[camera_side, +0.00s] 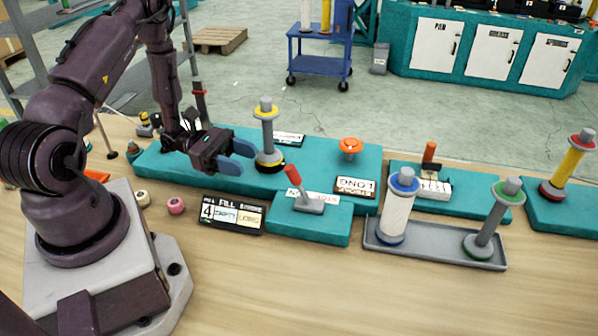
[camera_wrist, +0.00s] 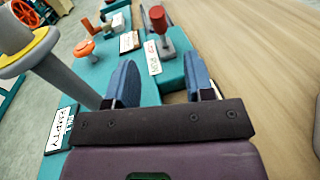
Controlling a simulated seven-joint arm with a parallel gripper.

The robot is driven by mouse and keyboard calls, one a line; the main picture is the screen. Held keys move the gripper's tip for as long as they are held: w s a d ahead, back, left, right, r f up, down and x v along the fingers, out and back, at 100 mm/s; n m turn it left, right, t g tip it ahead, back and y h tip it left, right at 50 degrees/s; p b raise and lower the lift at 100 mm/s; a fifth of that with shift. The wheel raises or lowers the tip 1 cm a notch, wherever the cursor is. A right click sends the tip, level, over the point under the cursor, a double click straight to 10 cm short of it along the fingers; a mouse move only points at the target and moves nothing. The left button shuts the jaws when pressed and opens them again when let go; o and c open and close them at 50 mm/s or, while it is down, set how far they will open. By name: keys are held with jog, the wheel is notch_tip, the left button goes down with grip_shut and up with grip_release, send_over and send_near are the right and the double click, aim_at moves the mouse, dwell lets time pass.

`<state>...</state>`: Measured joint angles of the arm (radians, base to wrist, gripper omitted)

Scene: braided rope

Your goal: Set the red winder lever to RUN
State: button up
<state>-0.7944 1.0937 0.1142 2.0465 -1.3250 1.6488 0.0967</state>
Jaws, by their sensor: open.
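The red winder lever (camera_side: 293,178) stands on a grey base on a small teal block (camera_side: 310,228), its handle leaning up and left in the side view. A white label plate (camera_side: 331,196) lies behind it, its lettering partly hidden by the lever. In the wrist view the red lever (camera_wrist: 158,20) is ahead of the jaws, beside a white plate (camera_wrist: 153,57) that seems to read RUN. My gripper (camera_side: 240,152) has blue fingers and is open and empty. It is left of and behind the lever, apart from it; the fingers also show in the wrist view (camera_wrist: 162,80).
A grey post with a yellow flange (camera_side: 267,132) stands close to my fingers. An orange button (camera_side: 350,146) and an orange-handled lever (camera_side: 429,154) are farther right. A FILL sign (camera_side: 232,214) lies in front; a grey tray (camera_side: 440,247) holds two spools. The front table is clear.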

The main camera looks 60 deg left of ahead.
aim_at(299, 178)
jog(key=x, duration=1.3)
jog(key=shift+w+r, duration=0.15)
jog(key=shift+r, duration=0.15)
grip_shut()
